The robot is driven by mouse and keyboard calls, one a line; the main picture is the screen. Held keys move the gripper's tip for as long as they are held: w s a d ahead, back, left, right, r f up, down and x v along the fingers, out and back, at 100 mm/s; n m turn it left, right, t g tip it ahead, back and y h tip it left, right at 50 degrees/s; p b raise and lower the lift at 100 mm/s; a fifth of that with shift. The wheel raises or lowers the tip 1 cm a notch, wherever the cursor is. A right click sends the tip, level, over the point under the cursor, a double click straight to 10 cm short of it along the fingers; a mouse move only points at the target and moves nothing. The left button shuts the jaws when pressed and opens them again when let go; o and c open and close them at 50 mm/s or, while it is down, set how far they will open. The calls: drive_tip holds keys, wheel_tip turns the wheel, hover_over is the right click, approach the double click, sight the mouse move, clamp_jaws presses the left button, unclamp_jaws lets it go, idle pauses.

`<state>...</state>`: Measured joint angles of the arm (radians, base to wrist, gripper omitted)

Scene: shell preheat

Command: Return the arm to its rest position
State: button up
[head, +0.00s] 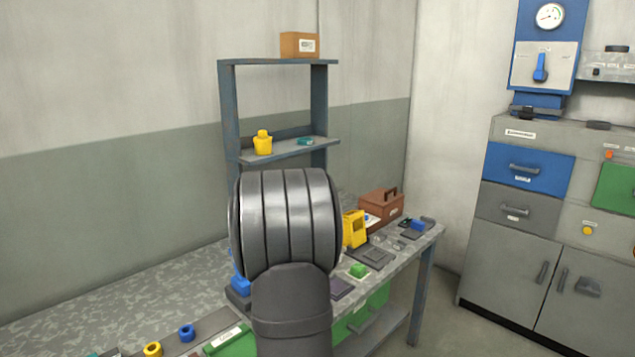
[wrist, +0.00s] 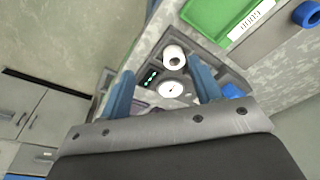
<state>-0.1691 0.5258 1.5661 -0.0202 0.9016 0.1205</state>
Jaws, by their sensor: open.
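My gripper (wrist: 161,72) shows in the wrist view as two blue fingers set wide apart, with nothing held between them. Beyond the fingers is a dark panel (wrist: 150,97) with a white ring-shaped part (wrist: 174,57), a round white dial (wrist: 171,89) and small green lights. The fingers appear above the panel; I cannot tell the exact gap. In the head view my large grey arm links fill the middle and hide the gripper and part of the bench.
A shelf frame (head: 229,110) stands behind my arm. Grey cabinets (head: 508,257) stand right, past open floor.

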drive_tip(key=s+a+m, duration=0.5)
drive_tip(key=s+a, duration=0.1)
drive_tip(key=a, duration=0.3)
drive_tip(key=s+a+r+m+h, duration=0.1)
drive_tip(key=s+a+m, duration=0.4)
drive_tip(key=a, duration=0.4)
drive_tip(key=shift+s+g+h, duration=0.3)
drive_tip(key=shift+s, duration=0.55)
drive_tip(key=shift+o, duration=0.4)
